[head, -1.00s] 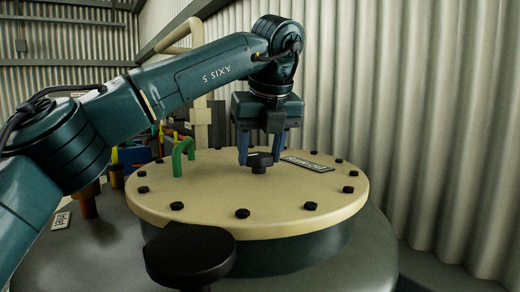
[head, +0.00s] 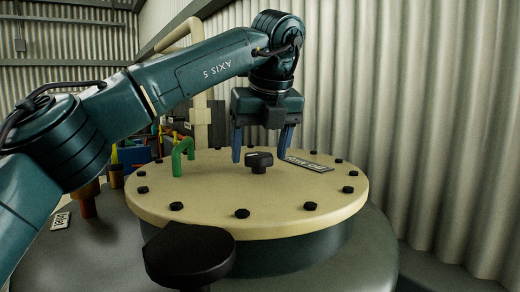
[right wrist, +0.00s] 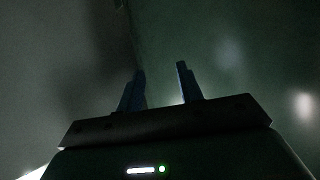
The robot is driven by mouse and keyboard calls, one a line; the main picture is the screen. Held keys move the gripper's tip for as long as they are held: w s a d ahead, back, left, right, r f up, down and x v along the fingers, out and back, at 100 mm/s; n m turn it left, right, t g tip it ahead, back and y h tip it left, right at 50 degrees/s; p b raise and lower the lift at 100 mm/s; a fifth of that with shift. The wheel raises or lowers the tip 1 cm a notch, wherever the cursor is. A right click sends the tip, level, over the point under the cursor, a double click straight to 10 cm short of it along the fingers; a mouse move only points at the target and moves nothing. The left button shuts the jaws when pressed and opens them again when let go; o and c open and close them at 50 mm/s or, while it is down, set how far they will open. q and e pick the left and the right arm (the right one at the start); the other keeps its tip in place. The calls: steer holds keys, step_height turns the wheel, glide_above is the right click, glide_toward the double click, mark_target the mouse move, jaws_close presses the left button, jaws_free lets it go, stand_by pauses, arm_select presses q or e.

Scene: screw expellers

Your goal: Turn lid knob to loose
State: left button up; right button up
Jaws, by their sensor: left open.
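A small black knob (head: 259,162) stands in the middle of the round cream lid (head: 225,213), with a pale mark on its top left. My left gripper (head: 259,158) points down over the lid. Its two blue fingers are open, one on each side of the knob, with a clear gap between each finger and the knob. I cannot tell exactly how high the fingertips are above the lid. My right gripper (right wrist: 162,88) shows in the dark right wrist view with its fingers apart and nothing visible between them.
A green handle (head: 183,155) stands on the lid left of the knob, and a label plate (head: 308,162) lies to its right. Several black bolts ring the lid. A large black round shape (head: 189,254) is in the foreground. A corrugated wall (head: 430,120) rises at right.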

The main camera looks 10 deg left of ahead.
arm_select(q)
steer(key=p+v, duration=0.2)
steer(key=v, duration=1)
steer(key=shift+r, duration=0.3)
